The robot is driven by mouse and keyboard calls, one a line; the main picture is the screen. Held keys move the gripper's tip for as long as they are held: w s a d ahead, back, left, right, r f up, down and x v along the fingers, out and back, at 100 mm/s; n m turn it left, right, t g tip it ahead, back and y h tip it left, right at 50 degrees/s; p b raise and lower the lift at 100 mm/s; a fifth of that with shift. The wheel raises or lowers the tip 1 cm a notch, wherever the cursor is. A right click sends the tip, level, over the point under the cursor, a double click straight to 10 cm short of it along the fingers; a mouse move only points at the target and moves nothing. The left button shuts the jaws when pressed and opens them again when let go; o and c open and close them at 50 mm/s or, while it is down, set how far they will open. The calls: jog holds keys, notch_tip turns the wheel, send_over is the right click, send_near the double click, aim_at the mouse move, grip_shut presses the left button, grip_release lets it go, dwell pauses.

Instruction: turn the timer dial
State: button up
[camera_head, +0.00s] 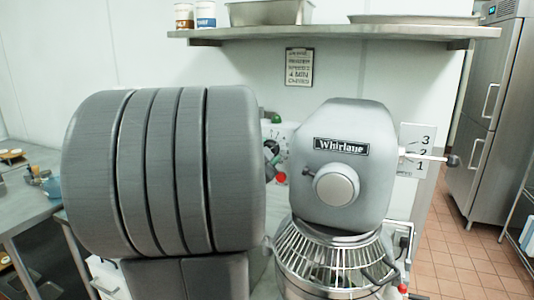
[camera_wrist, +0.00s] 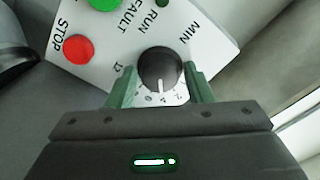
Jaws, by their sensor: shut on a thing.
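The timer dial (camera_wrist: 160,65) is a black round knob with a white pointer line, on a white panel marked MIN. In the wrist view the pointer faces down toward my gripper, among the small numbers, which are partly hard to read. My gripper (camera_wrist: 161,87) has one green finger on each side of the dial and is shut on it. In the head view the control panel (camera_head: 285,134) shows between my grey arm and the mixer; the dial and fingers are mostly hidden or too small to tell there.
A red STOP button (camera_wrist: 78,48) and a green button (camera_wrist: 104,3) sit on the panel near the dial. The mixer (camera_head: 345,165), labelled Whirlane, stands right of the panel, with a wire bowl guard (camera_head: 330,262) below. A shelf (camera_head: 330,33) with pans runs above.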

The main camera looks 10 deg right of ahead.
jog(key=o, duration=0.8)
jog(key=v, duration=1.3)
jog(key=shift+s+a, duration=0.3)
jog(key=x, duration=1.4)
jog(key=shift+s+a, duration=0.1)
jog(key=shift+s, duration=0.1)
